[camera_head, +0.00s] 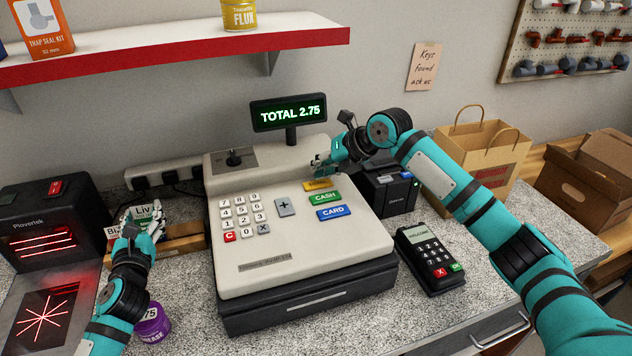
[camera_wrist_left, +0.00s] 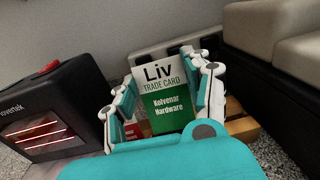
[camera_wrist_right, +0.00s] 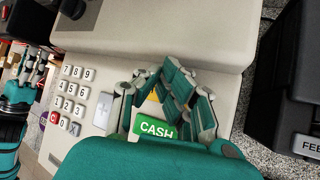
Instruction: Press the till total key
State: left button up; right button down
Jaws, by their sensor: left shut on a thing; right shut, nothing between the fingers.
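The till (camera_head: 290,250) stands on the counter, and its display (camera_head: 290,112) reads "TOTAL 2.75". A yellow key (camera_head: 318,184) sits above the green CASH key (camera_head: 324,197) and the blue CARD key (camera_head: 333,212); its label is not readable. My right gripper (camera_head: 322,166) is shut and empty, over or just behind the yellow key; I cannot tell whether it touches. In the right wrist view its fingers partly hide the yellow key (camera_wrist_right: 153,97), above CASH (camera_wrist_right: 157,130). My left gripper (camera_head: 130,222) is shut on a green-and-white trade card (camera_wrist_left: 168,95), left of the till.
A scanner (camera_head: 48,215) stands at the left, with a purple tin (camera_head: 152,322) in front. A card terminal (camera_head: 430,257) and a black printer (camera_head: 390,190) are right of the till. A paper bag (camera_head: 480,155) stands behind. A red-edged shelf (camera_head: 170,60) hangs above.

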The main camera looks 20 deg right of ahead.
aim_at(320, 181)
pick_arm(q)
jog(key=shift+r+p, duration=2.25)
jog(key=shift+r, duration=0.15)
pick_arm(e)
notch_tip(320, 181, up, 6)
jog(key=shift+f, duration=0.1)
pick_arm(q)
jog(key=shift+f, duration=0.1)
